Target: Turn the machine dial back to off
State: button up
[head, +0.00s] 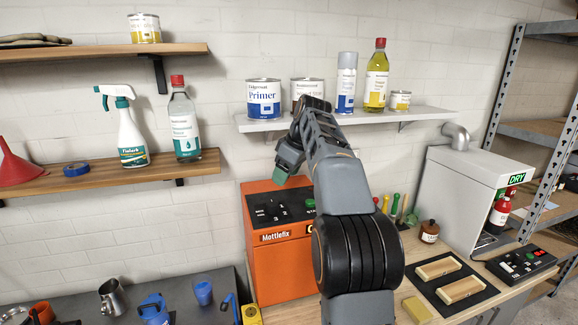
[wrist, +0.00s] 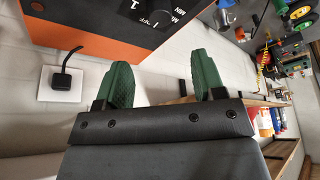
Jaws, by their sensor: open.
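The machine is an orange box marked Mottlefix (head: 270,262) with a black control panel (head: 262,213) on its upper front. The panel carries small white markings and dark controls; the dial is too small and dark for me to read its setting. In the wrist view, part of the black panel (wrist: 165,14) with white lettering shows at the top edge, cut off. My gripper (head: 281,175) hangs above the panel in the head view, apart from it. Its two green fingers (wrist: 163,85) stand wide apart and hold nothing.
A white shelf (head: 350,122) with cans and bottles runs close behind my arm. A dark worktop with tools (head: 155,308) lies at left. A wall socket (wrist: 62,82) shows beside the machine.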

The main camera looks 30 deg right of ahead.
jog(key=shift+v, duration=1.25)
jog(key=f+m, duration=0.2)
jog(key=f, duration=0.1)
jog(key=s+f+m+h, duration=0.1)
jog(key=f+m, duration=0.1)
jog(key=f, duration=0.1)
jog(key=f+m, duration=0.3)
jog(key=shift+s+a+f+h, duration=0.3)
jog(key=shift+s, duration=0.05)
jog(key=s+a+f, duration=0.4)
jog(key=s, duration=0.3)
jog(key=s+a+f+b, duration=0.1)
jog(key=s+a+f, duration=0.2)
jog(key=s+a, duration=0.2)
jog(key=s+a+f+t+h, duration=0.1)
jog(key=s+a+f, duration=0.3)
jog(key=s, duration=0.4)
jog(key=shift+s+a+f, duration=0.3)
jog(key=shift+s+a, duration=0.05)
jog(key=shift+a, duration=0.1)
